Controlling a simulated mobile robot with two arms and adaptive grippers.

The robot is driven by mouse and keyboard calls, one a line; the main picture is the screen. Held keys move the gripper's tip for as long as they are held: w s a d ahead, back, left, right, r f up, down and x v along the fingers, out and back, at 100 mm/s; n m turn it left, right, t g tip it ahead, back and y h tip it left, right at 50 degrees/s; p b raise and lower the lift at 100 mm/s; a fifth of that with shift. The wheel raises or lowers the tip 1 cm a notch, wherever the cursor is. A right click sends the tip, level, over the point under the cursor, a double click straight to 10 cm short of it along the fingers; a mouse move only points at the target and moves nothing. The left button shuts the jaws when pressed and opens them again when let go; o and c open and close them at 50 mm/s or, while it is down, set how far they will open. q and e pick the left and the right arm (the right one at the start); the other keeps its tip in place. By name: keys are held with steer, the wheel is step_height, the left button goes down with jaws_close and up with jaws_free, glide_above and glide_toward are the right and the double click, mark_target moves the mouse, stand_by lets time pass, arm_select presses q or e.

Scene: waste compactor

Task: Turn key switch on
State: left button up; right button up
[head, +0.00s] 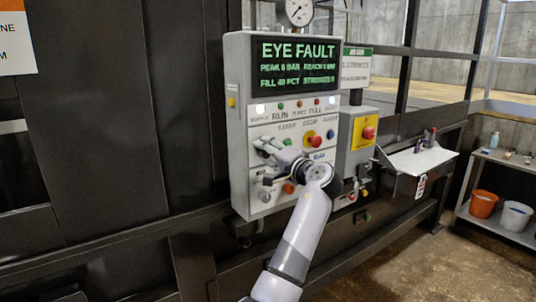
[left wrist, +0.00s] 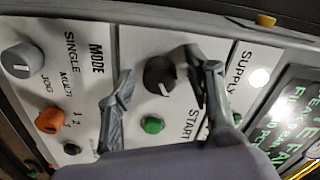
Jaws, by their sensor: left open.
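The control panel (head: 238,130) stands upright in the middle of the head view, with a lit display reading EYE FAULT. My left gripper (head: 268,148) is in front of its left side and hides the controls behind it. In the left wrist view the panel is turned sideways. A dark round rotary switch (left wrist: 159,76) with a light mark shows there, probably the key switch; I see no separate key. My left gripper (left wrist: 160,64) is open, one finger on each side of this switch. I cannot tell if the fingers touch it. My right gripper is not in view.
A green START button (left wrist: 152,125) is close to the fingers. A grey MODE knob (left wrist: 22,60) and an orange knob (left wrist: 49,121) are further left. A red emergency button (head: 368,132) on a yellow plate is right of the panel. A white lamp (left wrist: 259,78) is lit.

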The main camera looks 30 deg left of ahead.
arm_select(q)
steer(key=v, duration=1.2)
